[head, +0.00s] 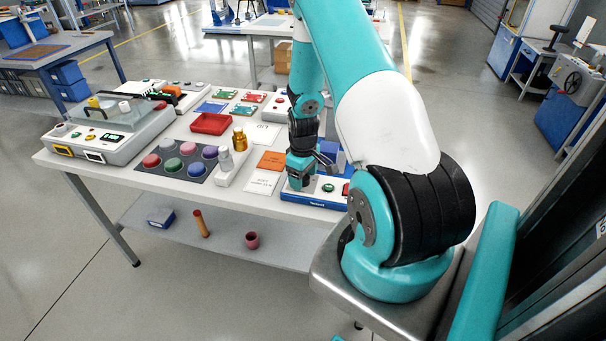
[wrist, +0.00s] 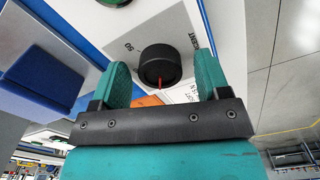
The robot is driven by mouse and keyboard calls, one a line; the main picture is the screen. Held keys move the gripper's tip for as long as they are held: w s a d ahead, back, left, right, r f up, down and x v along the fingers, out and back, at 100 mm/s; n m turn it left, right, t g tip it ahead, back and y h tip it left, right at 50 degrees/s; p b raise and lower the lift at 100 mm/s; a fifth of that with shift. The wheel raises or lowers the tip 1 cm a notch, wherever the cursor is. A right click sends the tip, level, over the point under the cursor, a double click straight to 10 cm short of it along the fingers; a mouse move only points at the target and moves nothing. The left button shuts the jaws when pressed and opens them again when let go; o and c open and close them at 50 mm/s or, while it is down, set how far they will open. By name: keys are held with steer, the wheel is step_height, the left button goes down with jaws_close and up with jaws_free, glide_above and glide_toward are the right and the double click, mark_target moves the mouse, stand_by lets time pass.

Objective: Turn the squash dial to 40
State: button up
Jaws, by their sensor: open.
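A round black dial (wrist: 160,64) with a red pointer mark sits on a pale panel (wrist: 125,45) in the wrist view. Black markings are printed beside it; one looks like a two-digit number, but the scale is only partly visible. My gripper (wrist: 161,76) is open, with one teal finger on each side of the dial. I cannot tell whether the fingers touch it. In the head view my gripper (head: 299,180) points down over a white tester with a blue front (head: 314,201) at the table's right end, and hides the dial there.
A green button (head: 328,187) is on the tester, right of my gripper. Orange and white cards (head: 270,161), a small golden bottle (head: 239,139), a mat with coloured round pads (head: 179,160) and a red tray (head: 210,123) lie to the left. The table's front edge is close.

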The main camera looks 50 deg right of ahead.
steer(key=shift+c, duration=0.2)
steer(key=c, duration=0.9)
steer(key=shift+m, duration=0.3)
steer(key=m+b, duration=0.2)
steer(key=m, duration=0.3)
steer(key=shift+f, duration=0.1)
steer(key=m+b, duration=0.1)
steer(key=m, duration=0.5)
steer(key=shift+b, duration=0.3)
steer(key=o, duration=0.9)
